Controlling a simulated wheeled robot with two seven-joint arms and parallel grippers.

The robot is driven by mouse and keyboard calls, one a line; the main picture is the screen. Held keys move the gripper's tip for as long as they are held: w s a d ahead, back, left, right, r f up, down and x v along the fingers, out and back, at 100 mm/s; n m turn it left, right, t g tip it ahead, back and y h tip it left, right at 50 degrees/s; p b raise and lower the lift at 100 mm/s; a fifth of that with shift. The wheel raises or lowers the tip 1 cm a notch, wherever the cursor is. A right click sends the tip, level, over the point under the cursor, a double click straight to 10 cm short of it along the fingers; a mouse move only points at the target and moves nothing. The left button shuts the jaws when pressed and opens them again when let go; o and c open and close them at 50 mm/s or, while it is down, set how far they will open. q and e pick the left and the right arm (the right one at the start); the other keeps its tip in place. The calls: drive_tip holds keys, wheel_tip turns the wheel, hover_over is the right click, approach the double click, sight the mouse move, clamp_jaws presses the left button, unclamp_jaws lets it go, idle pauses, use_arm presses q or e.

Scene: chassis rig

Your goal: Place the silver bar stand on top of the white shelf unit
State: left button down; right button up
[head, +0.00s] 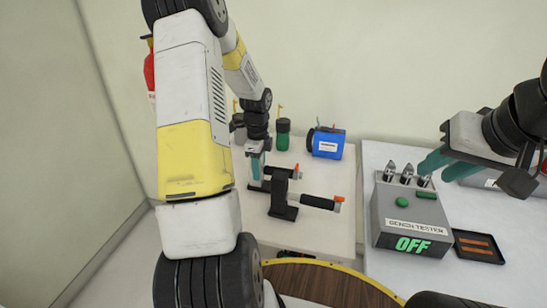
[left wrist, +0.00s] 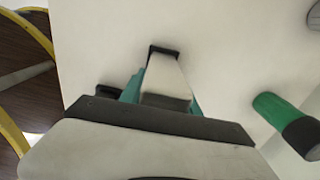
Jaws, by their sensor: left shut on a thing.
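My left gripper (head: 257,168) reaches down over the pale top of what looks like the white shelf unit (head: 328,236). Its teal fingers are shut on a light grey bar, seen in the left wrist view (left wrist: 166,78) with a black foot at its far end. I take this for the silver bar stand; my arm and gripper hide most of it in the head view. I cannot tell if its foot touches the top. My right gripper (head: 447,168) is open at the right, its teal fingers near the grey bench tester (head: 408,213).
Black stands with orange-tipped bars (head: 283,197) stand close beside my left gripper. A blue box (head: 328,143) and a green-and-black canister (head: 283,136) stand further back. A black tray (head: 478,247) lies right of the tester. The pale top's front right is clear.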

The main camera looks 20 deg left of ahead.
use_arm(q)
drive_tip(key=c, duration=0.9)
unclamp_jaws()
drive_tip(key=shift+f, duration=0.1)
wheel_tip(320, 180, up, 11)
drive_tip(key=shift+r, duration=0.1)
drive_tip(key=shift+d+r, duration=0.1)
drive_tip(key=shift+r, duration=0.6)
drive_tip(key=s+d+r+n+t, duration=0.2)
drive_tip(key=s+d+r+n, duration=0.2)
drive_tip(key=s, duration=0.3)
drive_tip(key=s+d+r+n+t+h, duration=0.1)
drive_tip(key=s+d+r+n+t, duration=0.1)
drive_tip(key=s+d+r+n, duration=0.3)
drive_tip(key=s+d+r+n+t+h, duration=0.1)
drive_tip(key=s+d+r+n+t, duration=0.1)
drive_tip(key=s+d+r+n, duration=0.2)
drive_tip(key=shift+s+d+r+n, duration=0.1)
drive_tip(key=shift+s+r+n, duration=0.15)
drive_tip(key=shift+s+n, duration=0.65)
drive_tip(key=shift+s+d+r+n, duration=0.1)
drive_tip(key=shift+s+r+n, duration=0.2)
drive_tip(key=shift+s, duration=1.05)
drive_tip(key=shift+s+d+r+n, duration=0.1)
drive_tip(key=shift+s+r+n, duration=0.1)
drive_tip(key=shift+s+n, duration=0.75)
